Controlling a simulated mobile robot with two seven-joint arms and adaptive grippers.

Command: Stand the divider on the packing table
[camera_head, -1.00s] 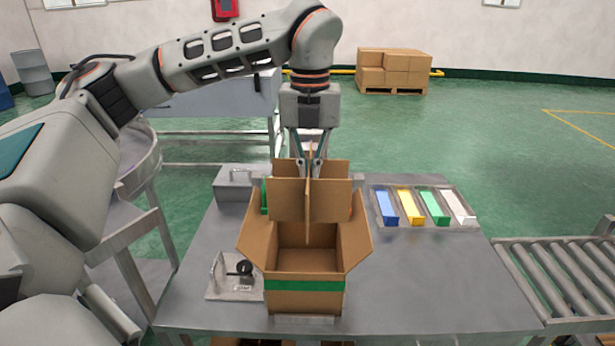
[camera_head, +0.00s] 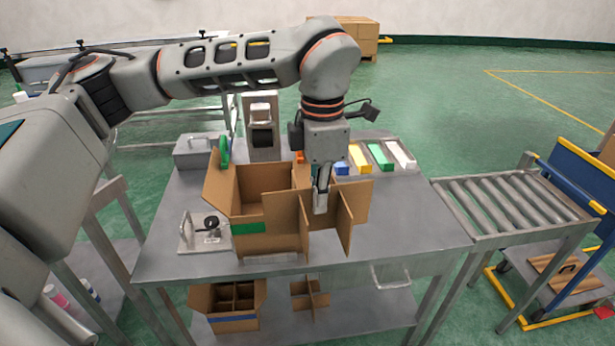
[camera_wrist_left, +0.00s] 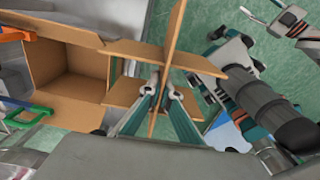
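The cardboard divider (camera_head: 350,203) is made of crossed panels and hangs upright from my left gripper (camera_head: 321,200), to the right of the open carton and partly in front of it. In the left wrist view the fingers of my left gripper (camera_wrist_left: 160,88) close on a panel of the divider (camera_wrist_left: 172,40) near its crossing. The packing table (camera_head: 400,232) is a grey metal top beneath it. I cannot tell whether the divider's lower edge touches the table.
The open carton (camera_head: 265,185) with green tape stands left of the divider. Behind are colored strips in a tray (camera_head: 398,172); a roller conveyor (camera_head: 505,200) is at right. A clamp plate (camera_head: 200,232) lies left. The table's right part is free.

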